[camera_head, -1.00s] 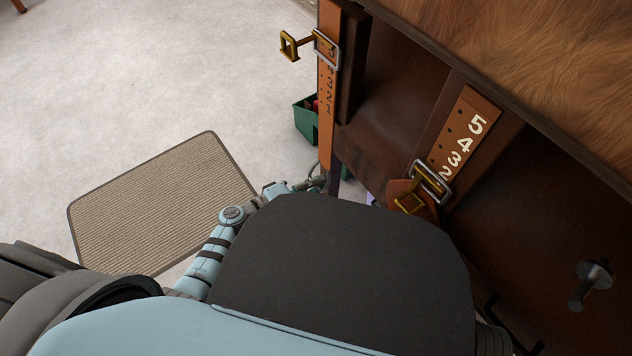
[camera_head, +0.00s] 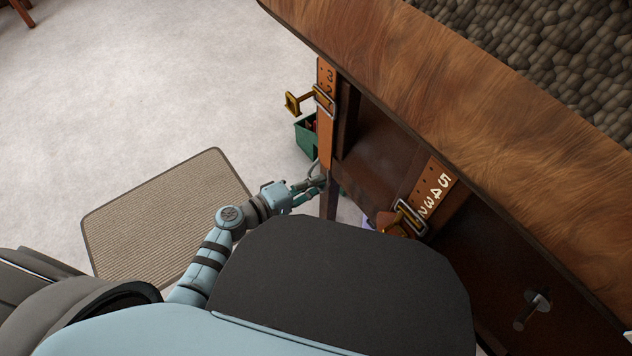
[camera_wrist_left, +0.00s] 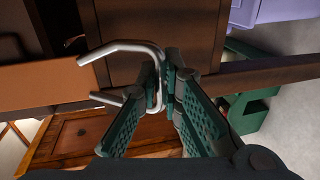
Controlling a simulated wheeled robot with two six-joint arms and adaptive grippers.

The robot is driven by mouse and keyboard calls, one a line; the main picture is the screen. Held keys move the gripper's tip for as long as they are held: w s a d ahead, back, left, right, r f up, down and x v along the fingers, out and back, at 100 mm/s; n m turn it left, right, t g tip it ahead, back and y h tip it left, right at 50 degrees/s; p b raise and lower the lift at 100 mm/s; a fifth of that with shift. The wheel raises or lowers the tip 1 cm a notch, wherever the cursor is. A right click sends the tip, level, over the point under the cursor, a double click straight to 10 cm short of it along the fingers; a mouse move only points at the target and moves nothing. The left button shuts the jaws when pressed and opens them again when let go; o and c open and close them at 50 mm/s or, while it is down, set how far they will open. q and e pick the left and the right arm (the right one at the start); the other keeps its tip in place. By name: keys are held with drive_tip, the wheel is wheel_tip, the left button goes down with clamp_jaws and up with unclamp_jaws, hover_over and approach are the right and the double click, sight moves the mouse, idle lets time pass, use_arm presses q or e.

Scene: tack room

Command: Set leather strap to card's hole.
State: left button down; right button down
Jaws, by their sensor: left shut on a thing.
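An orange-brown leather strap (camera_head: 325,135) with dark numbers and holes hangs at the wooden cabinet's left corner, through a silver buckle (camera_head: 323,97) with a brass piece (camera_head: 292,103) sticking out left. My left gripper (camera_head: 314,186) is at the strap's lower end. In the left wrist view my left gripper (camera_wrist_left: 163,75) is shut on a bent silver metal loop (camera_wrist_left: 125,47), beside the strap's end (camera_wrist_left: 40,76). A second strap (camera_head: 437,187) with white numbers has its own buckle (camera_head: 409,217). I see no readable card. My right gripper is out of view.
The cabinet's wooden top (camera_head: 450,75) overhangs the straps. A metal peg (camera_head: 533,305) sticks out of its front. A green container (camera_head: 305,140) stands behind the left strap. A ribbed mat (camera_head: 160,215) lies on the open pale floor.

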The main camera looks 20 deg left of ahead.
use_arm(q)
drive_tip(key=shift+w+r, duration=0.1)
drive_tip(key=shift+r, duration=0.15)
drive_tip(key=c, duration=1.8)
unclamp_jaws()
drive_tip(key=shift+o, duration=0.2)
drive_tip(key=shift+s+a, duration=0.15)
drive_tip(key=shift+s, duration=0.1)
drive_tip(key=v, duration=1.1)
drive_tip(key=shift+s+a, duration=0.2)
drive_tip(key=shift+s, duration=0.1)
